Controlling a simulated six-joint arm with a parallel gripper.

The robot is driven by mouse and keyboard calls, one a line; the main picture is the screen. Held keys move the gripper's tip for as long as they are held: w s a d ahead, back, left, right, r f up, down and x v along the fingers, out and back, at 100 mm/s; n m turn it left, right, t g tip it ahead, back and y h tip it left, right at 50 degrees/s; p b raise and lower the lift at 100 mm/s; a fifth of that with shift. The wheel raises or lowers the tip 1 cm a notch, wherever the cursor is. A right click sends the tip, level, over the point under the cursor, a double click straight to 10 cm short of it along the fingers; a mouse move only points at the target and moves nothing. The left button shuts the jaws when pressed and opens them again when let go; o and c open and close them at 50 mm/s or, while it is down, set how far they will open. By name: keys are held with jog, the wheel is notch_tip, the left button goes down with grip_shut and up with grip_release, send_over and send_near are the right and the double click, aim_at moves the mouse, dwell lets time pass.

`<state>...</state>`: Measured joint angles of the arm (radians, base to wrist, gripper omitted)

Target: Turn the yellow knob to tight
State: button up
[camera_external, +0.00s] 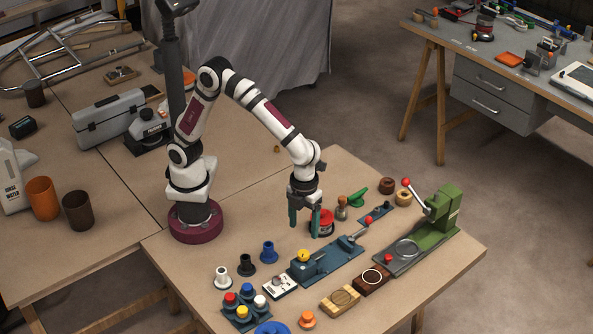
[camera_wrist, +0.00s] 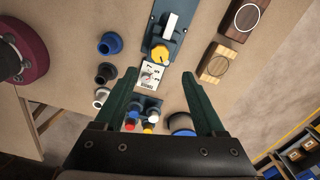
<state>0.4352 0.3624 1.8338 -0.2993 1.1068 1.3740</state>
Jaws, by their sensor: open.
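The yellow knob (camera_external: 303,256) sits on the near left end of a blue fixture (camera_external: 338,256). In the wrist view the knob (camera_wrist: 160,53) lies just beyond the fingertips, between their lines, and the blue fixture (camera_wrist: 178,38) runs up from it. A white marked plate (camera_external: 280,286) is beside the knob; its lettering is too small to read. My gripper (camera_external: 304,220) points down above the table, behind the knob and apart from it. It is open and empty, and both green fingers (camera_wrist: 160,82) show in the wrist view.
White, black and blue flanged pieces (camera_external: 246,264) stand left of the fixture. A blue block with coloured caps (camera_external: 240,316) is at the front. Wooden blocks (camera_external: 340,300) and a green press (camera_external: 435,226) are to the right. A red-topped round item (camera_external: 323,224) is close to my fingers.

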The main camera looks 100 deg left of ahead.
notch_tip(320, 180, up, 6)
jog(key=shift+r, duration=0.2)
jog(key=s+a+f+n+y, duration=0.1)
jog(key=s+a+n, duration=1.7)
jog(key=s, duration=0.3)
jog(key=shift+s+a+n+y, duration=0.3)
jog(key=shift+a+n+y, duration=0.1)
jog(key=shift+a, duration=0.35)
jog(key=shift+c, duration=0.2)
